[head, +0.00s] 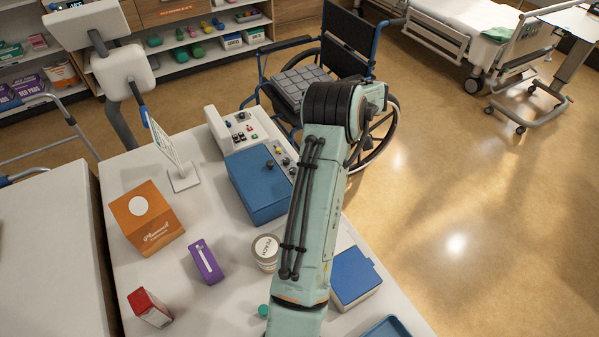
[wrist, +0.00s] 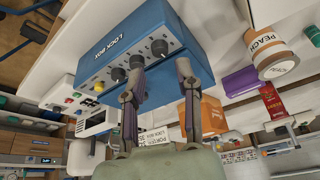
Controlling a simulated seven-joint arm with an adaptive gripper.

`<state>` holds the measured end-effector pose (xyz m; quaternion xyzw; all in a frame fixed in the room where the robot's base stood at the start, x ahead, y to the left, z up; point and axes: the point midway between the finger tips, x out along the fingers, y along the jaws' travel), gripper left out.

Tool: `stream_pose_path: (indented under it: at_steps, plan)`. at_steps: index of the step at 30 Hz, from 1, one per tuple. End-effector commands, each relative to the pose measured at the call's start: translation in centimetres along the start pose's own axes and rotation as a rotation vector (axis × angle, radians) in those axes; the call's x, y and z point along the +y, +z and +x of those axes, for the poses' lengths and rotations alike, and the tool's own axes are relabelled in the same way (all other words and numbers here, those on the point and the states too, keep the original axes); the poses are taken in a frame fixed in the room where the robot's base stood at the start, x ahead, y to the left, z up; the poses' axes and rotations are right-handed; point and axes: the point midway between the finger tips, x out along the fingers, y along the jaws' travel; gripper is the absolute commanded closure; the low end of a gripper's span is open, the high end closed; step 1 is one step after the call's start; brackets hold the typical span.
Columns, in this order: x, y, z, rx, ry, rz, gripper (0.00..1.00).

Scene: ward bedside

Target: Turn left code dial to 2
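The blue lock box (wrist: 125,38) fills the upper middle of the wrist view, lettered "LOCK BOX". Its grey panel carries a row of dark dials: a left one (wrist: 118,75), a middle one (wrist: 135,62) and a right one (wrist: 159,48). A yellow knob (wrist: 99,86) sits at the row's left end. Dial settings are too small to read. In the head view the blue box (head: 252,190) stands left of my arm; my gripper is hidden there.
A panel with coloured buttons (head: 240,130) adjoins the box. A peach can (head: 266,252), purple box (head: 206,262), orange box (head: 147,222) and red-topped box (head: 150,308) stand on the white table (head: 225,300). A second blue box (head: 354,276) is right of my arm.

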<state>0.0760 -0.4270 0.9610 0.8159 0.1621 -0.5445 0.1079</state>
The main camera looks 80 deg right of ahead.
Motion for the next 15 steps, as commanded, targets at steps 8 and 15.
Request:
stream_pose_path:
  at_steps: [8,15]
  plan:
    - [0.0,-0.1,4.1,-0.001,-0.002,0.000,0.68]
    - [0.0,-0.1,4.7,-0.002,0.001,-0.001,0.68]
